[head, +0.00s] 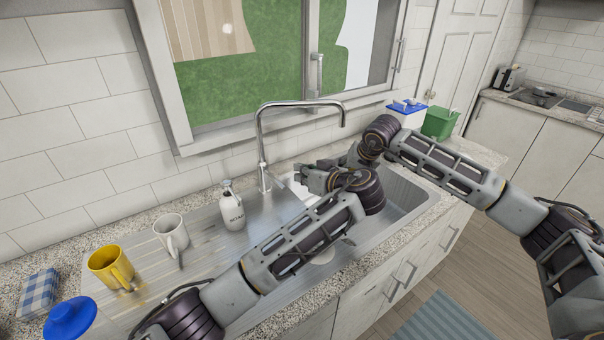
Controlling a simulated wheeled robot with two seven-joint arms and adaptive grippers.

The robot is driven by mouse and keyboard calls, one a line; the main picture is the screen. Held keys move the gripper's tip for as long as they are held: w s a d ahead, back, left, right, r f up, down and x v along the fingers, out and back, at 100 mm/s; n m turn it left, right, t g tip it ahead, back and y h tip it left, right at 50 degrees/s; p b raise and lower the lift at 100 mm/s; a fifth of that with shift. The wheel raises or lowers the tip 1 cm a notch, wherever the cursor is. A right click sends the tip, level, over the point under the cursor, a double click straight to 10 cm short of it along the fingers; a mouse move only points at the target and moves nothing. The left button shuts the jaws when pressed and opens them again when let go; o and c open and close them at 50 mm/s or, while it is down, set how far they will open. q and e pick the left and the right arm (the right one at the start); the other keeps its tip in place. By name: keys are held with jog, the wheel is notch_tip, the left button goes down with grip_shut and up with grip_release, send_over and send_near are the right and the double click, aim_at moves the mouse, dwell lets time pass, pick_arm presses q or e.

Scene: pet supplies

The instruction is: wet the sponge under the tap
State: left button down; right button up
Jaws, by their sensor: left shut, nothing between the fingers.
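The chrome tap (262,150) arches over the steel sink (405,190); no water stream is visible. My left gripper (303,174) is over the sink, right of the tap's base and below its spout. It is shut and empty, partly hidden by its own wrist. My right arm reaches in from the right, over the sink's far side. Its gripper (352,156) is mostly hidden behind the wrist joints, so its fingers cannot be made out. I cannot make out a sponge; my arms hide much of the basin. Something white shows beside the left gripper, unclear what.
A white soap bottle (231,208), a white mug (171,235) and a yellow mug (110,267) stand on the drainboard. A blue-checked cloth-like block (38,294) and a blue-lidded container (70,318) are at left. A green box (440,123) and blue-and-white box (407,115) stand beyond the sink.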

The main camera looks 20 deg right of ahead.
dwell(0.4)
jog(key=s+r, duration=0.4)
jog(key=s, duration=0.1)
jog(key=shift+d+p, duration=0.2)
jog(key=shift+p, duration=0.15)
dwell(0.4)
jog(key=shift+s, duration=0.2)
dwell(1.2)
